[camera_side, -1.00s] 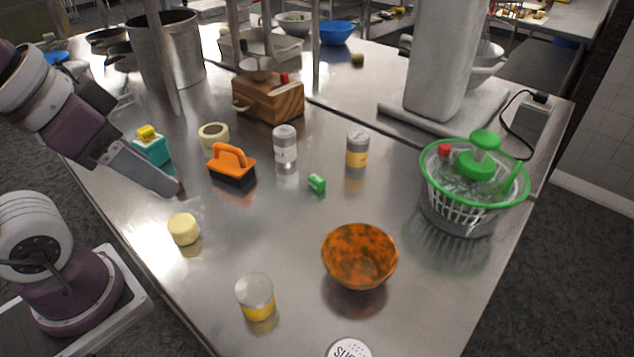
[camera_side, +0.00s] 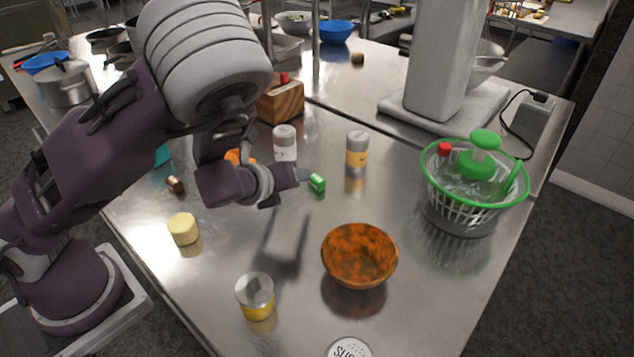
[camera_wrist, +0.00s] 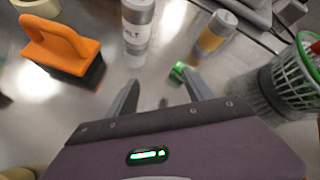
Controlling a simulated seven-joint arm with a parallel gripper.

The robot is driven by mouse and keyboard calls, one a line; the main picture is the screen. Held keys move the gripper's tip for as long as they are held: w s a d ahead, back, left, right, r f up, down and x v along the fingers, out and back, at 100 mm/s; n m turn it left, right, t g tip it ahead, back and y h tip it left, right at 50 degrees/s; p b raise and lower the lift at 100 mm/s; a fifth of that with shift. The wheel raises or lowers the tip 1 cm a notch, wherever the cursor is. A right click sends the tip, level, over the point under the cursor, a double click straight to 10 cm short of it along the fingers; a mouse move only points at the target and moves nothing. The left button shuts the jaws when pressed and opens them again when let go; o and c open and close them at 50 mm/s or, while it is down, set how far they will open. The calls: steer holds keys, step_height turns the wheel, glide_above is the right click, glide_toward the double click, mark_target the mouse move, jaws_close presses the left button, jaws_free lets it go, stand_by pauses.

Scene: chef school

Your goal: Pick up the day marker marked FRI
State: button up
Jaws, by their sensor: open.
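A small green block (camera_side: 317,183) lies on the steel table, left of and behind the orange bowl. It also shows in the wrist view (camera_wrist: 178,69). A small brown block (camera_side: 175,184) lies at the left, behind the yellow round piece. I cannot read FRI on either block, so I cannot tell which is the marker. My gripper (camera_side: 303,175) is right beside the green block, on its left in the side view. In the wrist view my gripper (camera_wrist: 160,85) has its fingers apart with nothing held; the green block is just beyond the right fingertip.
The orange-handled brush (camera_wrist: 62,45), a white-grey shaker (camera_side: 284,142) and a yellow-grey shaker (camera_side: 357,150) stand behind. The orange bowl (camera_side: 359,256), a yellow-grey tin (camera_side: 256,297), the yellow round piece (camera_side: 183,229) and a green-rimmed basket (camera_side: 428,195) stand around.

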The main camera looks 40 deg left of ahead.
mark_target(316, 178)
steer(key=m, duration=0.2)
steer(key=w+d+m+t, duration=0.1)
steer(key=m, duration=0.1)
steer(key=w+d+m+t+h, duration=0.1)
steer(key=m, duration=0.1)
steer(key=shift+d+r+m, duration=0.2)
steer(key=shift+d+m, duration=0.05)
steer(key=shift+m, duration=0.05)
steer(key=shift+w+d+m+t, duration=0.25)
steer(key=shift+m+t, duration=0.15)
steer(key=shift+m, duration=0.1)
steer(key=x, duration=0.4)
steer(key=f+x, duration=0.1)
steer(key=x, duration=0.1)
steer(key=shift+a+f, duration=0.1)
steer(key=shift+f, duration=0.05)
jaws_close()
